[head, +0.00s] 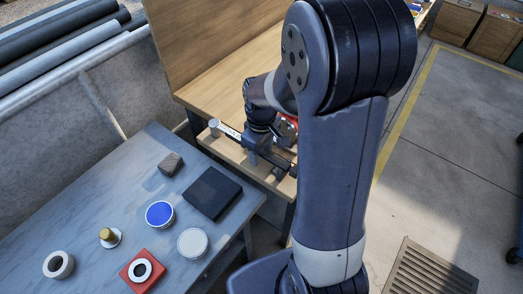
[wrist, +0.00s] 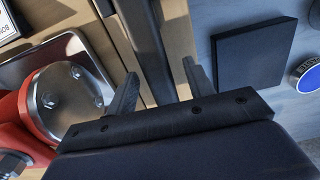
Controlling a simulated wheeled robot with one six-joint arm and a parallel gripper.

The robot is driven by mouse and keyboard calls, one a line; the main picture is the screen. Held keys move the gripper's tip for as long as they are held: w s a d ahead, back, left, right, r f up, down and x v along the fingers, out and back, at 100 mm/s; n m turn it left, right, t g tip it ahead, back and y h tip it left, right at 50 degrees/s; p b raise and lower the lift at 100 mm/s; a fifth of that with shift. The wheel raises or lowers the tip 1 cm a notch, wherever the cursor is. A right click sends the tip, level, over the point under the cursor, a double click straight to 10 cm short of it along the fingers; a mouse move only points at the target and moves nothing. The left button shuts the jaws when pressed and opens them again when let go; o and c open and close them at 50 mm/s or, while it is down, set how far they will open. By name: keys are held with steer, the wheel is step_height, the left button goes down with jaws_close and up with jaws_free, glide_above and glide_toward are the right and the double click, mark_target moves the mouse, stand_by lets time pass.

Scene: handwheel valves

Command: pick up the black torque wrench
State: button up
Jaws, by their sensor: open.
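The torque wrench (head: 231,134) is a long bar with a pale round end at the left. It lies along the wooden bench near its front edge in the head view, partly hidden by my gripper. In the wrist view the wrench (wrist: 150,45) is a dark bar running down between my two fingers. My gripper (wrist: 159,85) is open, with one finger on each side of the bar and a visible gap to it. In the head view my gripper (head: 257,152) is over the bar's middle.
A red part with a round metal face (wrist: 68,98) sits close left of my gripper in the wrist view. The blue-grey table (head: 95,205) holds a black square pad (head: 213,193), a blue-topped tin (head: 160,213), a red block (head: 141,270) and other small items. A wooden panel (head: 215,40) rises behind.

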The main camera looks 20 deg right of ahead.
steer(key=shift+s+f, duration=0.1)
steer(key=shift+f, duration=0.1)
jaws_close()
stand_by(0.4)
